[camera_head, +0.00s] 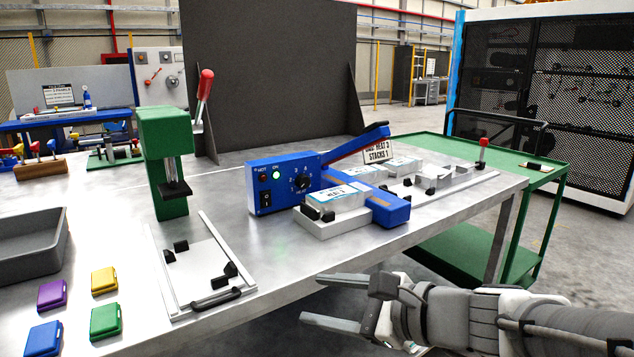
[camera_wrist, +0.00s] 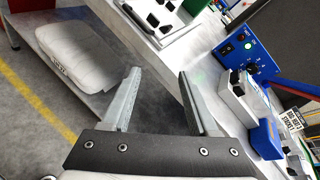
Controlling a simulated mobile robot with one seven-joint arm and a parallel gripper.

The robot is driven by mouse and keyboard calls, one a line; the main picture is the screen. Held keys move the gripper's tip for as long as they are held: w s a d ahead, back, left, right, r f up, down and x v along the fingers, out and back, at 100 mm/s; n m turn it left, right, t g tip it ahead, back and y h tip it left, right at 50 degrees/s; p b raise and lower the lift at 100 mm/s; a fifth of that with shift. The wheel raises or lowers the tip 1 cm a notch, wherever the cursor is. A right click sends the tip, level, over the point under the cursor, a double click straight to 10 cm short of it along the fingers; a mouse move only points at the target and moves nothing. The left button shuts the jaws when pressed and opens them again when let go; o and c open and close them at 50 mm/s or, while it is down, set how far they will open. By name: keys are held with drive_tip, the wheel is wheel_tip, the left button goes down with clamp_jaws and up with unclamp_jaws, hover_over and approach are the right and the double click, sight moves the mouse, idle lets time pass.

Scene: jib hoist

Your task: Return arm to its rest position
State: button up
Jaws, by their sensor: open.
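My gripper (camera_head: 338,302) is at the lower right of the head view, in front of the steel table's near edge. Its two fingers are apart with nothing between them. In the wrist view the gripper (camera_wrist: 160,98) also shows open and empty, with the table edge and floor beyond it. My arm reaches in from the right side of the head view. The gripper appears clear of the things on the table.
The steel table (camera_head: 100,212) holds a blue heat sealer (camera_head: 283,182), a green press (camera_head: 165,150), a sliding plate (camera_head: 195,275), a grey bin (camera_head: 30,245) and several coloured cases. A green cart (camera_head: 545,178) stands right. A white sack (camera_wrist: 75,55) lies below.

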drive_tip(key=s+d+f+n+g+h, duration=0.2)
drive_tip(key=s+f+n+g+h, duration=0.2)
drive_tip(key=s+n, duration=0.6)
drive_tip(key=s+d+n+t+h, duration=0.1)
drive_tip(key=d+n+h, duration=0.6)
drive_tip(key=d+n, duration=0.25)
wheel_tip(320, 180, up, 29)
drive_tip(key=d+p, duration=0.1)
drive_tip(key=p, duration=2.7)
drive_tip(key=shift+s+d+f, duration=0.15)
drive_tip(key=shift+m, duration=0.25)
